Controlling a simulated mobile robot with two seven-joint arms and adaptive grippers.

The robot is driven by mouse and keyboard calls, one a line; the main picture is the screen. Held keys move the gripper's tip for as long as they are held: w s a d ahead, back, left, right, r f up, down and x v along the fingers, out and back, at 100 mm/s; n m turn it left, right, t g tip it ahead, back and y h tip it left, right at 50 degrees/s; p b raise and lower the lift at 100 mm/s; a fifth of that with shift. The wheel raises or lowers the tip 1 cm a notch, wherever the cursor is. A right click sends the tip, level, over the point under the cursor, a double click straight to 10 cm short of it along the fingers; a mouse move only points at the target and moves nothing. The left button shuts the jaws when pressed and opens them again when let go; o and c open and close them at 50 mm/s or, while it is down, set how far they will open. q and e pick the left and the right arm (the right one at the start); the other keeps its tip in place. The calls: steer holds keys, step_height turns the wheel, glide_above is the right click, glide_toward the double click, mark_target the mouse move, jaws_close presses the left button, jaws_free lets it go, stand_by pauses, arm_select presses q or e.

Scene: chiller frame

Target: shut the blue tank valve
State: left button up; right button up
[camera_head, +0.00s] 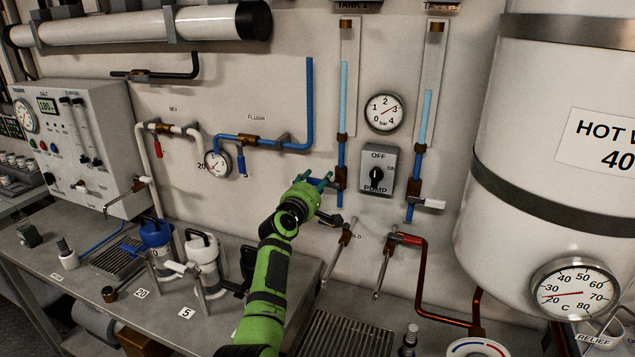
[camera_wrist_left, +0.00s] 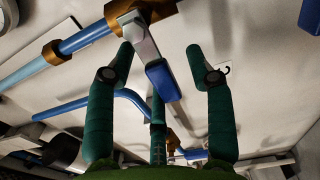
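The blue tank valve has a brown body (camera_head: 341,180) on the blue pipe below the left sight tube. In the left wrist view its grey lever with a blue grip (camera_wrist_left: 160,80) sticks out from the brown body (camera_wrist_left: 145,10), roughly crosswise to the blue pipe. My left gripper (camera_head: 322,182) is just left of the valve and hides most of the lever in the head view. Its dark green fingers (camera_wrist_left: 160,53) are open, spread on either side of the blue grip. I cannot tell whether they touch it. My right gripper is not in view.
Right of the valve are the pump switch (camera_head: 378,170) and a second tank valve with a white lever (camera_head: 430,203). A cold tap (camera_head: 343,240) and a red-handled tap (camera_head: 405,239) are below. The blue flush pipe (camera_head: 310,100) runs to the left.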

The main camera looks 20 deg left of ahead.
arm_select(q)
steer(key=shift+a+f, duration=0.15)
steer(key=shift+a, duration=0.05)
steer(key=shift+s, duration=0.3)
steer(key=s, duration=1.1)
steer(key=shift+s+d, duration=0.25)
steer(key=shift+d, duration=0.1)
